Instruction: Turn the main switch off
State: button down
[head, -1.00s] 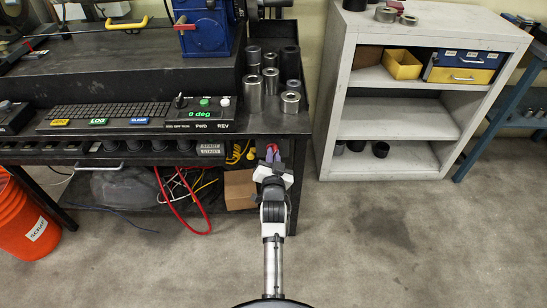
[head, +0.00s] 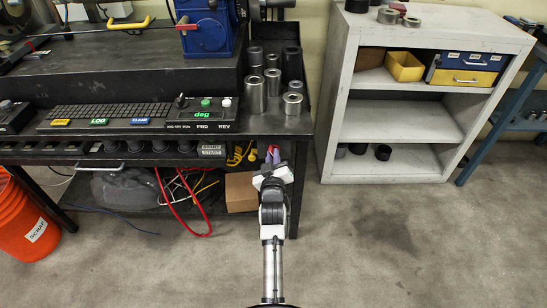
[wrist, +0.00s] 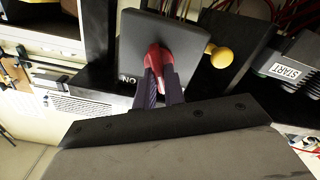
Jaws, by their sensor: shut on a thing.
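The main switch shows in the wrist view as a dark grey box (wrist: 183,42) with a red handle (wrist: 154,56). Part of a label, "NO", shows beside the handle. My gripper (wrist: 158,85) is shut on the red handle, one finger on each side of it. In the head view my gripper (head: 272,155) is at the right front end of the bench, just under the bench top. The switch box cannot be made out there; my gripper and the bench edge hide that spot.
A yellow knob (wrist: 220,55) and a START-labelled block (wrist: 287,70) are near the switch. The bench (head: 262,124) carries a control panel (head: 135,120) and several metal sockets (head: 273,82). A white shelf (head: 400,130) stands to the right. The floor in front is clear.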

jog(key=shift+w+r+n, duration=0.1)
jog(key=shift+r+n, duration=0.05)
jog(key=shift+n, duration=1.45)
jog(key=c, duration=1.5)
grip_release()
jog(key=shift+f, duration=0.2)
